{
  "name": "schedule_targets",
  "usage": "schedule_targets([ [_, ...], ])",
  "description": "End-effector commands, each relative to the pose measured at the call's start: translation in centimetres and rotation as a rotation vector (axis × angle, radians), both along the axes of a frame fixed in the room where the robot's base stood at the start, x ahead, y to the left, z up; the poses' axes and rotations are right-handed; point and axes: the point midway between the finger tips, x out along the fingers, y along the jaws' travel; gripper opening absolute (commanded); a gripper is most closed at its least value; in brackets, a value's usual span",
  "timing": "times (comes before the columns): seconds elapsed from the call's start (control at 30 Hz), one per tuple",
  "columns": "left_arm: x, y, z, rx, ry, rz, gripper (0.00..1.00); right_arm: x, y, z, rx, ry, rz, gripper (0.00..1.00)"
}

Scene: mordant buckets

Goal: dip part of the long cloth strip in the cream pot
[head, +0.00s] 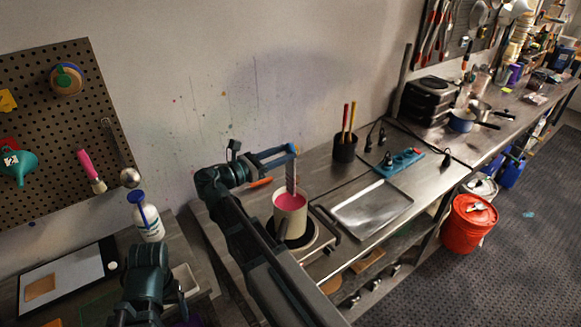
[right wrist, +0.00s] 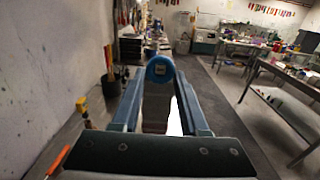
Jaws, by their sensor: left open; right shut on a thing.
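The cream pot (head: 291,222) stands on a dark burner at the front edge of the steel bench, with pink liquid inside. My right gripper (head: 291,152) is above it, its blue fingers shut on the grey cloth strip (head: 291,175). The strip hangs down, its lower end at the pot's mouth; I cannot tell whether it touches the liquid. In the right wrist view the grey strip (right wrist: 155,115) shows between the fingers, below a round blue piece (right wrist: 160,70). My left gripper (head: 150,262) is open at lower left, away from the pot; its fingertips are mostly hidden.
A metal tray (head: 372,210) lies right of the pot, with a black cup of sticks (head: 345,148) and a blue power strip (head: 400,161) behind. A white bottle (head: 147,220) stands left, near a dark-edged board (head: 65,270). A red bucket (head: 468,225) stands on the floor.

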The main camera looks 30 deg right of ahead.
Motion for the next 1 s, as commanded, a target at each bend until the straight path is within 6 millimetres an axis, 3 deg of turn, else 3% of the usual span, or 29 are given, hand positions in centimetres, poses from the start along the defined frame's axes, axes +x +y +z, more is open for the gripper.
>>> schedule_targets([
  [0.43, 0.0, 0.0, 0.5, 0.000, 0.000, 0.000, 0.75, 0.0, 0.0, 0.5, 0.000, 0.000, 0.000, 0.00],
  [1.0, 0.0, 0.0, 5.2, 0.000, 0.000, 0.000, 0.75, 0.0, 0.0, 5.2, 0.000, 0.000, 0.000, 0.00],
])
